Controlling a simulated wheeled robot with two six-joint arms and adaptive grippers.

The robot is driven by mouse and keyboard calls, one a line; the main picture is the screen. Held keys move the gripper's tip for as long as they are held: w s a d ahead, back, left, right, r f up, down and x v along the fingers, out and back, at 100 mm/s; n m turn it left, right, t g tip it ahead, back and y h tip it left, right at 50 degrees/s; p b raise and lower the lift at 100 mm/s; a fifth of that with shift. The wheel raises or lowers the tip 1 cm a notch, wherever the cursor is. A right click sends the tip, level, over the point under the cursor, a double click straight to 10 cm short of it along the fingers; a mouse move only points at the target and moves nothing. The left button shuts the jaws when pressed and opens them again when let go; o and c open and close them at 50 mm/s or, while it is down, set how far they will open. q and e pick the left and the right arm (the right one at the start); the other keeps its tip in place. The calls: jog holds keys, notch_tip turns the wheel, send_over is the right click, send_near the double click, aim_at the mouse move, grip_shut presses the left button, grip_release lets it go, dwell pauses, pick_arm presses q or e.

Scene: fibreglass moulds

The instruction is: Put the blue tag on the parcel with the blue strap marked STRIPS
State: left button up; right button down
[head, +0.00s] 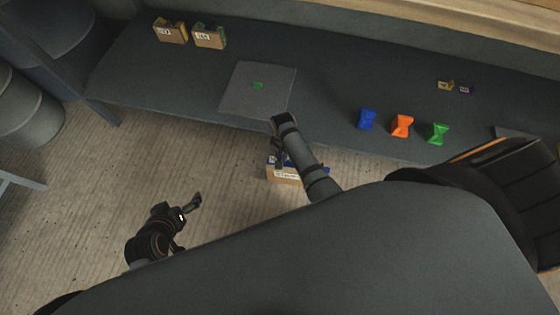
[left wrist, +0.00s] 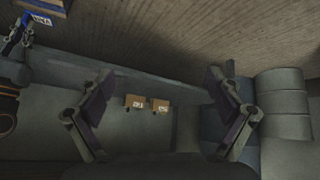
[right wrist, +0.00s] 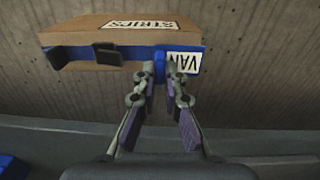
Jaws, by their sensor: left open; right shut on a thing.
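The cardboard parcel (head: 285,175) marked STRIPS is beyond the table's near edge, above or on the floor; I cannot tell its support. In the right wrist view the parcel (right wrist: 90,27) has blue along its side and two black blocks. My right gripper (right wrist: 160,82) is shut on a blue stub beside a white label; this looks like the blue tag (right wrist: 187,62), touching or very near the parcel. Where tag and strap part is unclear. The head view shows my right gripper (head: 278,158) at the parcel. My left gripper (head: 188,218) is open and empty over the floor.
The dark table bears two strapped parcels (head: 188,35), a grey mat (head: 240,100) with a small green tag (head: 257,85), and yellow (head: 445,85) and purple (head: 466,90) tags. Blue (head: 367,119), orange (head: 402,125) and green (head: 438,133) waisted blocks stand near its edge. Barrels are at left.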

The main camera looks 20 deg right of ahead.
pick_arm(q)
jog(key=w+r+t, duration=0.6)
jog(key=w+r, duration=0.3)
jog(key=r, duration=0.1)
pick_arm(e)
jog(key=shift+w+f, duration=0.55)
jog(key=shift+f, duration=0.15)
jog(key=shift+w+a+f+b, duration=0.1)
jog(key=shift+w+f+b, duration=0.15)
jog(key=shift+f+b, duration=0.75)
pick_arm(q)
jog(key=w+a+r+t, duration=0.1)
jog(key=w+r+t, duration=0.2)
jog(key=r+t, duration=0.6)
notch_tip(320, 180, up, 11)
jog(key=shift+a+f+m+b, duration=0.1)
jog(key=shift+a+m+b, duration=0.05)
jog(key=shift+m+b, duration=0.2)
pick_arm(e)
jog(key=shift+f, duration=0.75)
jog(key=shift+f, duration=0.1)
pick_arm(q)
jog(key=shift+s+r, duration=0.1)
jog(key=shift+r, duration=0.25)
pick_arm(e)
jog(key=c, duration=1.4)
grip_release()
jog(key=shift+c, duration=0.2)
